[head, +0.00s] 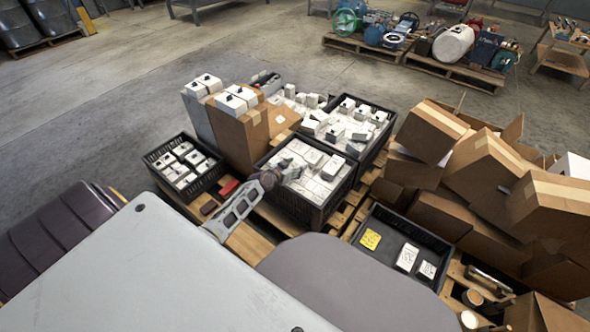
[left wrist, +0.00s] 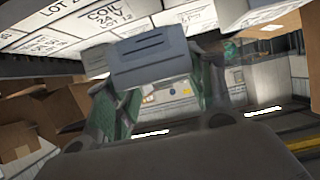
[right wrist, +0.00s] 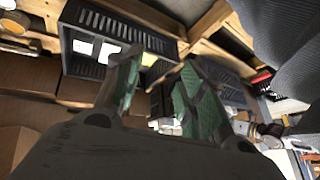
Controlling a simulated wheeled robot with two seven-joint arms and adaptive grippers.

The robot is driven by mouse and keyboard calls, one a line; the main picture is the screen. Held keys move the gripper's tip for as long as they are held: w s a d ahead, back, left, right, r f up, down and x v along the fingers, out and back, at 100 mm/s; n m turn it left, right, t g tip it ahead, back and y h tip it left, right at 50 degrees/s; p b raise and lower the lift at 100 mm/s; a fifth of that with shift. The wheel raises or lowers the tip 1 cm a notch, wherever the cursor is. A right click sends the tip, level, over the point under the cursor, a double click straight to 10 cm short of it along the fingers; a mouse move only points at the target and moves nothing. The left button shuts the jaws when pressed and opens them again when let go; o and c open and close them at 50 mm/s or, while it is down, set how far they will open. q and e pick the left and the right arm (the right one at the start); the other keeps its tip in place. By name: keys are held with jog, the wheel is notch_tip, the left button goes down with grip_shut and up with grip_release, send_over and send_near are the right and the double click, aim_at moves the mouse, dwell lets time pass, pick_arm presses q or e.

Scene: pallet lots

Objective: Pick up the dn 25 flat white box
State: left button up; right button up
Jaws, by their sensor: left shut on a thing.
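Several flat white boxes (head: 308,178) with printed labels lie in the middle black crate (head: 318,211); I cannot read DN 25 on any. My left gripper (head: 285,170) is low over this crate. In the left wrist view, it is shut on a grey-looking box (left wrist: 152,62), which shows in shadow between the fingers with dark marks on its face; its label is not legible. Labelled white boxes (left wrist: 85,18), one reading COIL, show close by. My right gripper (right wrist: 160,90) has its fingers apart with nothing between them; it is hidden in the head view.
A black crate (head: 447,262) at the right holds a yellow item and two white ones. Another black crate (head: 163,181) of white boxes stands at the left. Tall cardboard cartons (head: 240,140) stand behind my left gripper, and cartons (head: 480,170) are piled at the right.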

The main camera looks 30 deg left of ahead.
pick_arm(q)
jog(key=shift+r+p, duration=1.3)
jog(key=shift+r, duration=1.4)
pick_arm(e)
notch_tip(320, 180, up, 6)
jog(key=d+g+h, duration=0.1)
jog(key=shift+s+d+n, duration=0.3)
jog(key=shift+s+d, duration=0.05)
jog(key=shift+d, duration=0.05)
